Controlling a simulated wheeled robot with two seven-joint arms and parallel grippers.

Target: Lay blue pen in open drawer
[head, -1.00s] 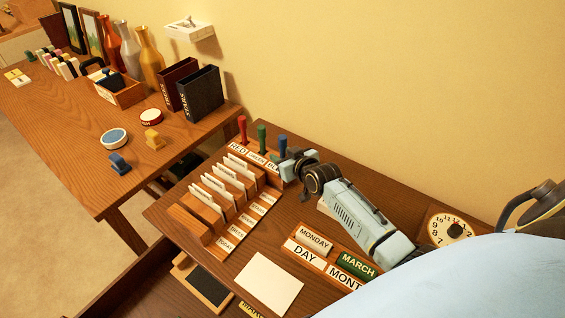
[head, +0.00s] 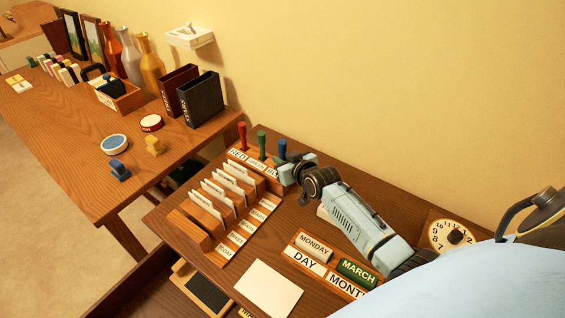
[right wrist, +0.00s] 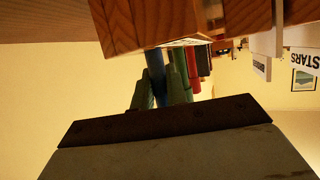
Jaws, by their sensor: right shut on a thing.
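The blue pen (head: 283,149) stands upright at the right end of the pen row on the desk. My right gripper (head: 288,171) is at its lower part and is shut on it. The right wrist view, upside down, shows the blue pen (right wrist: 154,72) at the fingers (right wrist: 160,88), by the wooden holder. Whether its end is clear of the holder I cannot tell. The open drawer (head: 130,284) shows at lower left below the desk top, partly cut off by the frame. My left gripper is not in view.
Green (head: 261,143) and red (head: 242,134) pens stand just left of the blue one. A wooden card rack (head: 187,228) lies in front. A white card (head: 268,288) and calendar blocks (head: 314,246) lie nearer. The drawer holds a dark framed slate (head: 208,293).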

